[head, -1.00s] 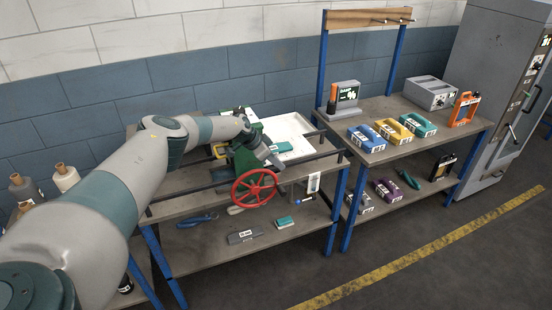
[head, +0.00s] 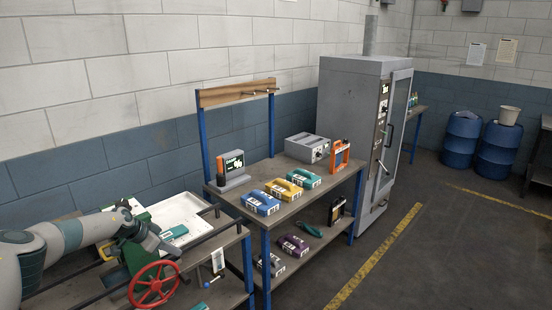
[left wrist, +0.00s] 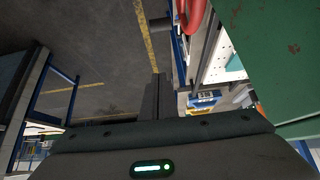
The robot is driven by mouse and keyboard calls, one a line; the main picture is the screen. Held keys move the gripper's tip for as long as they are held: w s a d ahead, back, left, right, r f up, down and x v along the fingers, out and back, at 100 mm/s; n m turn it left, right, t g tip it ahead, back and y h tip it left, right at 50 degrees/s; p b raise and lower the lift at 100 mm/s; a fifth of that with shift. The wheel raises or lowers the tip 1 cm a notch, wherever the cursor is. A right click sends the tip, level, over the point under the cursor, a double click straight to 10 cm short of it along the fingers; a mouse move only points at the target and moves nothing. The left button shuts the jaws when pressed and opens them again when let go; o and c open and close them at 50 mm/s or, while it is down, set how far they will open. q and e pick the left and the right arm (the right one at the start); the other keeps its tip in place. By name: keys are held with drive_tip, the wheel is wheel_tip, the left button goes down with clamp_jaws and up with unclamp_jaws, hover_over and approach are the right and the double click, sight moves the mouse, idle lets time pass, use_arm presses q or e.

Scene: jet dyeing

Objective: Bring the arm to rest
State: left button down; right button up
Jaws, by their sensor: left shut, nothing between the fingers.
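My left arm comes in from the left in the head view and reaches over the near bench. Its left gripper (head: 162,246) is by the green machine part (head: 134,256), just above and behind the red handwheel (head: 153,285). In the left wrist view the fingers (left wrist: 156,95) are together with nothing between them. Part of a red curved piece (left wrist: 190,12) and a large green surface (left wrist: 280,65) show close beside the gripper there. I cannot tell whether the gripper touches the machine. My right gripper is not in view.
A white tray (head: 186,212) with a teal item lies behind the gripper. The second bench (head: 283,214) holds blue, yellow and teal packs and a grey box (head: 306,148). A grey cabinet (head: 350,110) stands beyond. Open floor lies at the right, with blue barrels (head: 462,140) far back.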

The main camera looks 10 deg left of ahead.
use_arm(q)
drive_tip(key=s+d+f+t+h+b, duration=0.1)
drive_tip(key=s+d+f+b, duration=0.15)
drive_tip(key=d+f, duration=0.55)
drive_tip(key=s+d+f+t+b, duration=0.15)
drive_tip(key=s+d+f, duration=0.3)
drive_tip(key=f, duration=0.75)
drive_tip(key=s+d+f+t+h+b, duration=0.1)
drive_tip(key=s+d+f+b, duration=0.1)
drive_tip(key=d+f, duration=0.7)
drive_tip(key=s+a+f+n+g+y+b, duration=0.2)
drive_tip(key=s+f+y, duration=0.1)
drive_tip(key=s+f, duration=1.35)
drive_tip(key=s+a+f+n+g+y+b, duration=0.1)
drive_tip(key=s+a+f+n+y+b, duration=0.15)
drive_tip(key=s+f, duration=1.45)
drive_tip(key=s+f+g+b, duration=0.1)
drive_tip(key=s+f+g, duration=0.1)
drive_tip(key=s, duration=1.4)
drive_tip(key=s+f+g+y+b, duration=0.1)
drive_tip(key=s+f+g, duration=0.2)
drive_tip(key=s, duration=1.4)
wheel_tip(320, 180, down, 2)
drive_tip(key=shift+d+f+n+b, duration=0.1)
drive_tip(key=shift+d+n+b, duration=0.25)
drive_tip(key=shift+b, duration=0.05)
